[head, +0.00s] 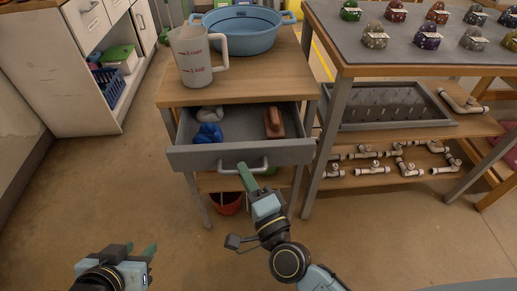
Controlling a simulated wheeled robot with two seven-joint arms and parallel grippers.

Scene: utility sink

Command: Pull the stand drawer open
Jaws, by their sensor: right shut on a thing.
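The stand (172,92) has a wooden top and grey legs. Its grey drawer (290,153) is pulled out toward me, and its inside shows. A light grey bar handle (229,167) is on the drawer front. My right gripper (246,175) is shut on the handle, around its right part; its fingertips are partly hidden against the handle. My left gripper (148,254) is low at the left, away from the stand and over the floor. Its fingers are seen edge-on, so I cannot tell whether it is open.
The drawer holds a blue item (208,133), a pale item (210,113) and a brown block (274,123). A measuring jug (193,60) and blue basin (240,35) stand on top. A red bucket (226,204) is below. A workbench (405,60) is close on the right.

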